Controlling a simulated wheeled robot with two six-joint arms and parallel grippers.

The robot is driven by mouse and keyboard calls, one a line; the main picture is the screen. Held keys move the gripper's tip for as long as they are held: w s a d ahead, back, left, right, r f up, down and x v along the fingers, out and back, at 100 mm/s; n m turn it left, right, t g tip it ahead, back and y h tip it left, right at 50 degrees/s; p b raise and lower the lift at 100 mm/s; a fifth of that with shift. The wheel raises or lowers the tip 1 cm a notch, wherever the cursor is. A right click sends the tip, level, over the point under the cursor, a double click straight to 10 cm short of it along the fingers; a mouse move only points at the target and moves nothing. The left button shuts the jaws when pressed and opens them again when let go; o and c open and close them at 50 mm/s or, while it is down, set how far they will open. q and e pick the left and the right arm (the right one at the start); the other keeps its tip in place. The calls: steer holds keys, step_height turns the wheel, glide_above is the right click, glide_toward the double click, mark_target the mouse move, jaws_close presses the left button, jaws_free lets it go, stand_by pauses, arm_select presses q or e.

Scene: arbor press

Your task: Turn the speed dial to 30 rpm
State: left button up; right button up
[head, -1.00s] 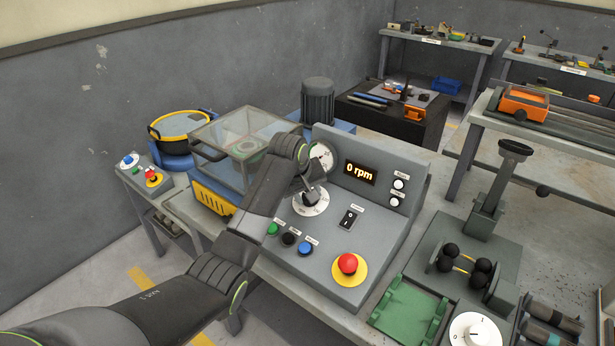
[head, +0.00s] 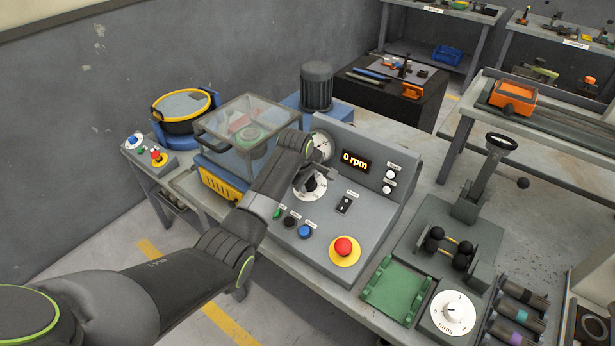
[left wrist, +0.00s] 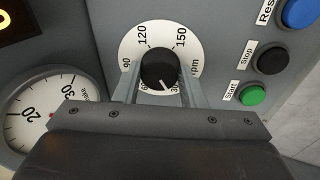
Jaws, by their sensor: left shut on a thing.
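The speed dial is a black knob on a white scale plate (head: 319,187) on the grey control panel. In the left wrist view the black knob (left wrist: 159,66) sits between the two fingers of my left gripper (left wrist: 160,88), which is shut on it. The plate reads 90, 120, 150 and rpm; the lower numbers are partly hidden by the fingers. The knob's white pointer line is toward the bottom, near the partly hidden 60 and 30; its exact mark is unclear. The display (head: 355,162) reads 0 rpm. In the head view my left gripper (head: 306,184) partly covers the dial.
A red emergency button (head: 344,247), a rocker switch (head: 344,204) and a blue button (head: 305,231) are on the panel. Green Start (left wrist: 252,95) and black Stop (left wrist: 272,60) buttons are close by the gripper. A round gauge (left wrist: 40,112) is on the other side.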

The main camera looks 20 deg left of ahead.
stand_by(0.3)
arm_select(q)
steer(key=o, duration=1)
steer(key=shift+r, duration=0.15)
steer(key=b+v, duration=0.1)
steer(key=v, duration=1.6)
steer(key=shift+r+b, duration=0.1)
steer(key=shift+b, duration=0.2)
